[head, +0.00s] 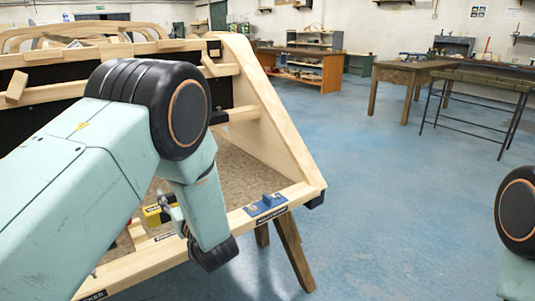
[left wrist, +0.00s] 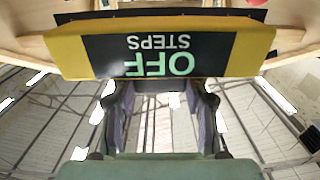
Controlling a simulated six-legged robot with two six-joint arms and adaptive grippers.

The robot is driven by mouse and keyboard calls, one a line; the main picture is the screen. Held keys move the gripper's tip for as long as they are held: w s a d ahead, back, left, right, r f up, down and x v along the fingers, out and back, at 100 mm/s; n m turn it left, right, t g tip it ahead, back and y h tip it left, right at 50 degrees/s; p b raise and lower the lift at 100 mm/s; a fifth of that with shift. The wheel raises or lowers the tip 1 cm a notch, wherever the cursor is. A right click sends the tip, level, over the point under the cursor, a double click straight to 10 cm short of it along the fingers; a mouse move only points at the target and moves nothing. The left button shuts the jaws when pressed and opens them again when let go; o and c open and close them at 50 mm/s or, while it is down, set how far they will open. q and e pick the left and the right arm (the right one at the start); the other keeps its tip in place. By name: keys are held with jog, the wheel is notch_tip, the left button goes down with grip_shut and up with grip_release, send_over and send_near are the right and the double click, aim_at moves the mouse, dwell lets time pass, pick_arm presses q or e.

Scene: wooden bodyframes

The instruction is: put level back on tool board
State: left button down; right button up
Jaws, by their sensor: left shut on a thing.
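In the head view a small yellow part of the level (head: 153,216) shows left of my left wrist, with the gripper (head: 172,214) mostly hidden behind the arm. My right gripper is out of view.
Benches (head: 405,75) and a metal-legged table (head: 480,95) stand farther back. Blue floor to the right is clear.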

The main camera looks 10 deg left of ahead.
pick_arm(q)
jog(key=shift+d+r, duration=0.1)
jog(key=shift+r, duration=0.35)
jog(key=s+d+f+m+t+h, duration=0.3)
jog(key=s+d+m+h, duration=0.2)
jog(key=d, duration=0.4)
jog(key=s+d+f+m+t+h, duration=0.2)
jog(key=s+d+m+t+h, duration=0.1)
jog(key=s+d+h, duration=0.4)
jog(key=shift+s+d+f+m+h, duration=0.3)
jog(key=shift+d+f+m+h, duration=0.1)
jog(key=shift+d+m+h, duration=0.5)
jog(key=shift+a, duration=0.1)
